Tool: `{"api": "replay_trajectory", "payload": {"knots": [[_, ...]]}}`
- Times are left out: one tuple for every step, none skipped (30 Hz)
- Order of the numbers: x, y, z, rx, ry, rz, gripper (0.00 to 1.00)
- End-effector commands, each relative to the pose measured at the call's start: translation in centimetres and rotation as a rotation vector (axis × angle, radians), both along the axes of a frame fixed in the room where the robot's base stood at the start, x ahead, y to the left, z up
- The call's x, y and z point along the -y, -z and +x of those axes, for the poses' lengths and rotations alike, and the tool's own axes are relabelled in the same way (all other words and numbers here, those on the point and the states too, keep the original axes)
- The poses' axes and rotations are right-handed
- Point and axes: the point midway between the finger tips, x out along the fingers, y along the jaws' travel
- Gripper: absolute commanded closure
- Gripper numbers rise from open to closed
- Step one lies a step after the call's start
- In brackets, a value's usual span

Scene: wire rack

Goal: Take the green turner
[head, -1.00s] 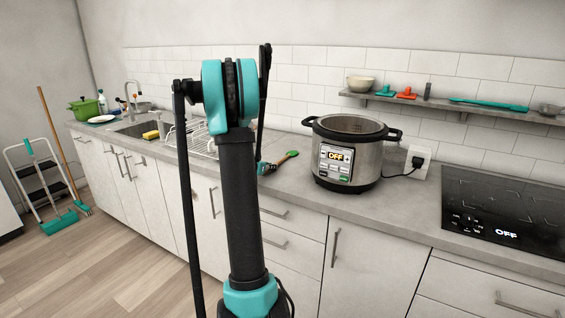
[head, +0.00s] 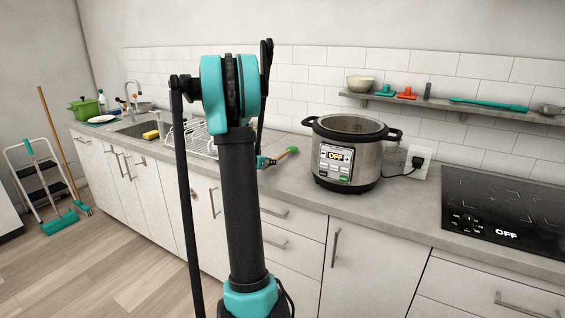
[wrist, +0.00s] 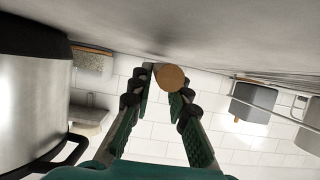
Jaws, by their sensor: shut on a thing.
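Most of the handle is hidden by my gripper and by the angle. My arm covers part of the counter in the head view.
A steel cooker (head: 347,155) stands close to the right of the turner. A wire dish rack (head: 196,140) is to the left, partly behind my arm. The wall shelf (head: 470,111) and black hob (head: 500,205) are further right. The counter front is clear.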

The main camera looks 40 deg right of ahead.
Motion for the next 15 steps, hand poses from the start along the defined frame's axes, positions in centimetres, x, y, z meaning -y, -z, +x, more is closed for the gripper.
{"api": "replay_trajectory", "payload": {"knots": [[0.0, -0.3, 0.0, 0.000, 0.000, 0.000, 1.00], [0.0, -0.4, 0.0, 0.000, 0.000, 0.000, 1.00], [0.0, -0.5, -0.1, 0.000, 0.000, 0.000, 1.00], [0.0, -0.6, -0.1, 0.000, 0.000, 0.000, 1.00], [0.0, -0.7, -0.1, 0.000, 0.000, 0.000, 1.00], [0.0, -0.8, -0.1, 0.000, 0.000, 0.000, 1.00], [0.0, -0.8, 0.0, 0.000, 0.000, 0.000, 1.00], [0.0, -0.9, 0.0, 0.000, 0.000, 0.000, 1.00], [0.0, -1.2, 0.0, 0.000, 0.000, 0.000, 1.00], [0.0, -1.4, 0.0, 0.000, 0.000, 0.000, 1.00], [0.0, -1.6, 0.0, 0.000, 0.000, 0.000, 1.00], [0.0, -2.0, 0.0, 0.000, 0.000, 0.000, 1.00], [0.0, -2.3, 0.0, 0.000, 0.000, 0.000, 1.00], [0.0, -2.5, 0.0, 0.000, 0.000, 0.000, 1.00], [0.0, -2.9, -0.1, 0.000, 0.000, 0.000, 1.00]]}}
